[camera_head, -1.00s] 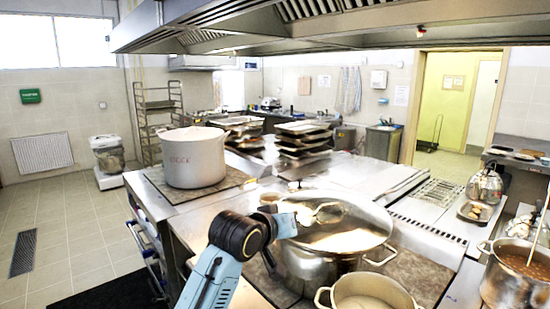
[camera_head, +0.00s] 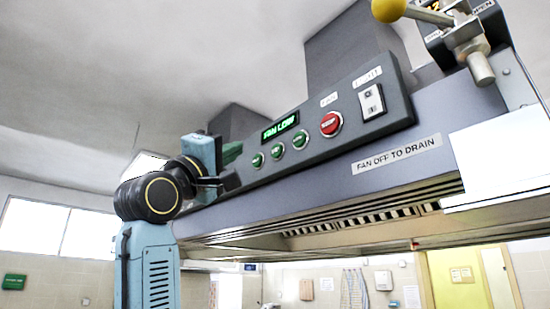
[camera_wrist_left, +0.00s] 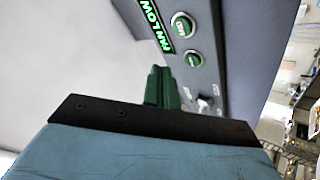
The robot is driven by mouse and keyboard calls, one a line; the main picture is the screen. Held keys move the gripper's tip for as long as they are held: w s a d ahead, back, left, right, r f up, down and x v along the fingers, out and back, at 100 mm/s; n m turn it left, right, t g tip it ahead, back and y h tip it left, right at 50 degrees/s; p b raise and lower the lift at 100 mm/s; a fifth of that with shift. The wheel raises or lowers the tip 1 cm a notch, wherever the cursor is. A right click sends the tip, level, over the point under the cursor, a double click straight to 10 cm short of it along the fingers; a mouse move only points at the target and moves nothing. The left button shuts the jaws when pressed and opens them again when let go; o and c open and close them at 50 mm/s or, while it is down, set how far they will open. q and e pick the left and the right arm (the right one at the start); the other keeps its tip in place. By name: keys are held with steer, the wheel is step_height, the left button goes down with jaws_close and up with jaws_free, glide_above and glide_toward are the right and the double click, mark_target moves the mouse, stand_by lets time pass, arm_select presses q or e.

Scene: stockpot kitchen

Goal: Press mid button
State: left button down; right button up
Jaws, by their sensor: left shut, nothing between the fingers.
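The control panel (camera_head: 352,135) on the hood carries three green buttons in a row under a lit display reading FAN LOW (camera_head: 280,127). The middle green button (camera_head: 277,152) sits between the left one (camera_head: 258,160) and the right one (camera_head: 300,140). My left gripper (camera_head: 233,152) is shut and empty at the panel's left end, left of the buttons and apart from them. In the left wrist view its dark green fingers (camera_wrist_left: 161,87) are together. Two green buttons show beyond them, the middle (camera_wrist_left: 183,25) and the left (camera_wrist_left: 193,60).
A larger red button (camera_head: 331,124) and a white switch (camera_head: 371,101) lie right of the green ones. A small toggle (camera_wrist_left: 205,103) shows in the wrist view. A yellow-ball lever (camera_head: 388,10) is at upper right. A label reads FAN OFF TO DRAIN (camera_head: 397,155).

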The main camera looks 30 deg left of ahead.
mark_target(277, 151)
arm_select(q)
steer(key=shift+s+a+r+t+h, duration=0.15)
steer(key=shift+s+r+t, duration=0.05)
steer(key=shift+s+r, duration=0.45)
steer(key=shift+s+a+r+t+h, duration=0.1)
steer(key=shift+s+r+t+h, duration=0.1)
steer(key=shift+s+r, duration=0.35)
steer(key=shift+w, duration=0.15)
steer(key=w+d+p, duration=0.2)
steer(key=w+d, duration=0.1)
steer(key=w, duration=0.5)
steer(key=shift+d, duration=0.2)
stand_by(1.1)
steer(key=shift+w+d, duration=0.2)
steer(key=shift+w, duration=0.2)
